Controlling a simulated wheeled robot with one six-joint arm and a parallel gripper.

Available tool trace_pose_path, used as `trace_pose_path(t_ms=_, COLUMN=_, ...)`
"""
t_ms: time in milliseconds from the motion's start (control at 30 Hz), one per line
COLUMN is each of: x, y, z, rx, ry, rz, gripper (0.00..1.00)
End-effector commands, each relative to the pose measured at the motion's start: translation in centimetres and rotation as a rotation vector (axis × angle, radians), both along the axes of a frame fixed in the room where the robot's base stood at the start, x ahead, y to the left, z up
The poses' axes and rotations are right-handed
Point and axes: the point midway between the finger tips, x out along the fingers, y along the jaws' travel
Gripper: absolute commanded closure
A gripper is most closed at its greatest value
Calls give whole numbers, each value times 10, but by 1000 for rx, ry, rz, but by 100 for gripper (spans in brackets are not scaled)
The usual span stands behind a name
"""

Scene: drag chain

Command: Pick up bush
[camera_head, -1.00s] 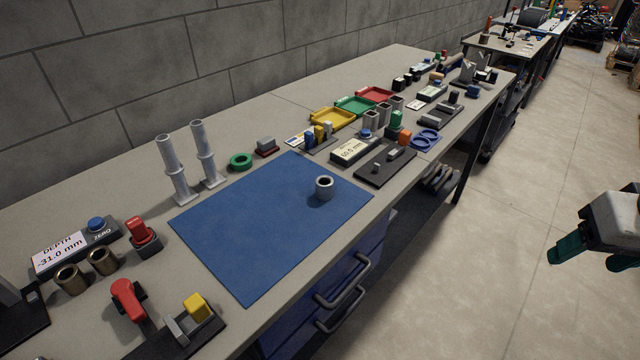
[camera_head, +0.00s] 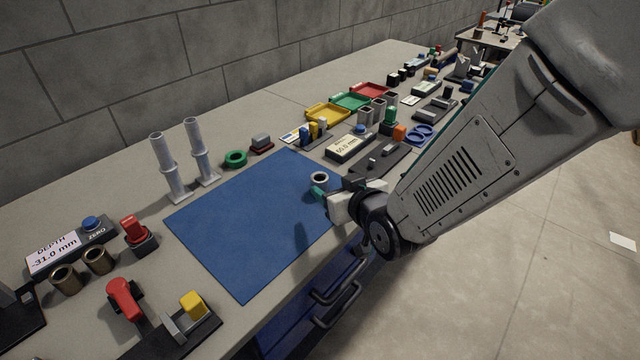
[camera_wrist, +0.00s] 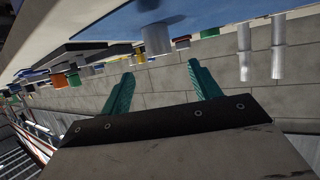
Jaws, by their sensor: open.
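The bush, a short grey hollow cylinder (camera_head: 319,179), stands upright on the blue mat (camera_head: 240,225) near the mat's right side. My gripper (camera_head: 322,196) is low over the mat's right edge, on the near side of the bush, and partly covers its lower part in the head view. In the wrist view, which is upside down, the bush (camera_wrist: 157,38) appears beyond the fingertips, roughly in line with the gap between them. The two teal fingers (camera_wrist: 160,72) are apart with nothing between them.
Two bronze sleeves (camera_head: 80,269) and a depth gauge (camera_head: 70,250) are at the left. Two tall grey tubes (camera_head: 182,165) and a green ring (camera_head: 236,158) stand behind the mat. A dark block plate (camera_head: 385,160) lies close right. Most of the mat is clear.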

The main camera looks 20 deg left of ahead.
Motion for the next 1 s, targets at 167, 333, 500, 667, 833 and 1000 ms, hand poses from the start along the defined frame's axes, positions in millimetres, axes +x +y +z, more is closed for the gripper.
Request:
trace_pose_path(t_ms=167, x=14, y=14, z=-9, rx=-2, ry=1, rz=-1, gripper=38)
trace_pose_path(t_ms=333, x=31, y=31, z=-19, rx=-2, ry=1, rz=-1, gripper=38)
trace_pose_path(t_ms=500, x=40, y=39, z=-24, rx=-1, ry=1, rz=-2, gripper=38)
trace_pose_path(t_ms=667, x=40, y=40, z=-23, rx=-1, ry=1, rz=-2, gripper=38)
trace_pose_path(t_ms=833, x=40, y=40, z=-23, rx=-1, ry=1, rz=-2, gripper=71)
trace_pose_path(t_ms=1000, x=40, y=40, z=-23, rx=0, ry=0, rz=-2, gripper=94)
